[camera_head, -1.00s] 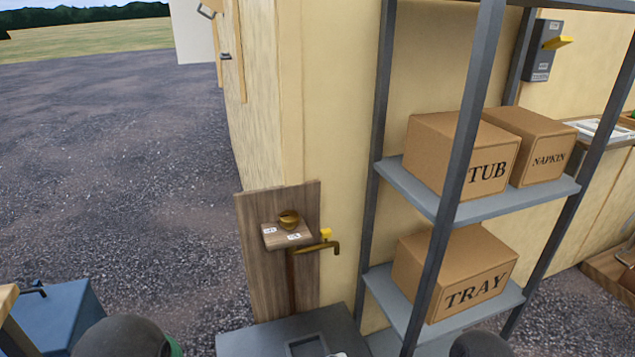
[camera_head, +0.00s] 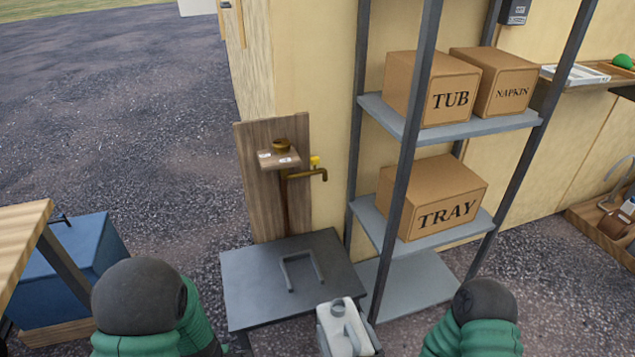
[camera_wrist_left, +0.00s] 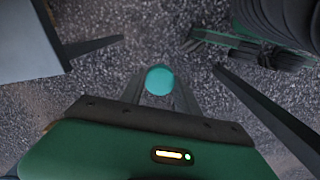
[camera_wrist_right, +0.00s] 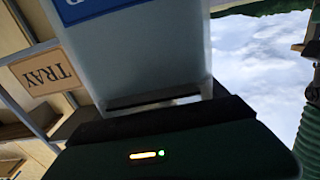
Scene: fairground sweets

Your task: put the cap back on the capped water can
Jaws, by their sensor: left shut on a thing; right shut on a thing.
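The water can (camera_head: 332,337) is pale grey-white and shows at the bottom edge of the head view, its lower part cut off. Its round neck (camera_head: 338,307) is on top and bare of a cap. In the right wrist view the can's pale body (camera_wrist_right: 140,50), with a blue label, fills the middle. My right gripper (camera_wrist_right: 158,102) is shut on the can; the exact contact is dark. A round teal cap (camera_wrist_left: 159,77) is between the fingers of my left gripper (camera_wrist_left: 159,94), which is shut on it, apart from the can. The left gripper is hidden in the head view.
A dark platform (camera_head: 245,290) with a raised handle stands behind the can, below a board with a brass tap (camera_head: 305,175). A shelf rack (camera_head: 405,265) with cartons stands at right. A blue box (camera_head: 70,275) and a table corner (camera_head: 22,222) are at left.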

